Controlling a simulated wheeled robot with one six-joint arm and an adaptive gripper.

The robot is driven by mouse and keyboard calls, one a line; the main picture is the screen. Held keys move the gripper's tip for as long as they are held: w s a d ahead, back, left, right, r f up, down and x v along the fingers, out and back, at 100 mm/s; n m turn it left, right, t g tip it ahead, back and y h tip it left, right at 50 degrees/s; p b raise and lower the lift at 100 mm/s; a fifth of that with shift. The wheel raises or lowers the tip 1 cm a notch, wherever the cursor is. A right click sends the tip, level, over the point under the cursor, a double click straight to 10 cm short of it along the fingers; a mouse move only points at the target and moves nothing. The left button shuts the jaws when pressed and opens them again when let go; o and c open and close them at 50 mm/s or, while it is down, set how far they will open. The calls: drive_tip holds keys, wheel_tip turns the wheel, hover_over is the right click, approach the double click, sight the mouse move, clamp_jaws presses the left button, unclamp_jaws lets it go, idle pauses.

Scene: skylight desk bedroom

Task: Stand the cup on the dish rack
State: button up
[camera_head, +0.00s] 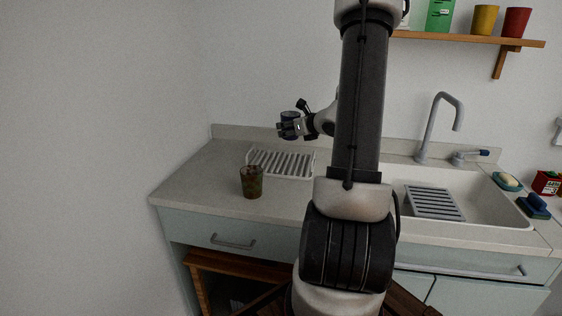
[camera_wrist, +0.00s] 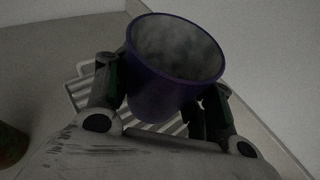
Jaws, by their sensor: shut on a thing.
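My gripper (camera_head: 284,130) is shut on a dark blue-purple cup (camera_head: 290,118). In the wrist view, the cup (camera_wrist: 172,62) stands between my two fingers (camera_wrist: 160,88), its open mouth showing and its inside looking empty. The white slatted dish rack (camera_head: 283,163) lies on the counter at the back. In the head view the cup is above the rack, apart from it. Part of the rack (camera_wrist: 78,88) shows below and behind the cup in the wrist view; the cup and fingers hide much of it.
A brown-green patterned tumbler (camera_head: 251,181) stands on the counter (camera_head: 190,181) in front of the rack, and shows at the wrist view's left edge (camera_wrist: 10,145). A sink with a grey grid (camera_head: 434,203) and a tap (camera_head: 436,125) are to the right. The counter left of the rack is clear.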

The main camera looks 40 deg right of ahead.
hover_over(292, 162)
wheel_tip(292, 162, down, 6)
drive_tip(key=shift+s+a+r, duration=0.1)
drive_tip(key=shift+s+r, duration=0.05)
drive_tip(key=shift+r, duration=0.05)
drive_tip(key=shift+f, duration=2.05)
drive_tip(key=shift+f, duration=0.1)
drive_tip(key=o, duration=0.9)
drive_tip(key=shift+f, duration=0.1)
drive_tip(key=shift+o, duration=0.2)
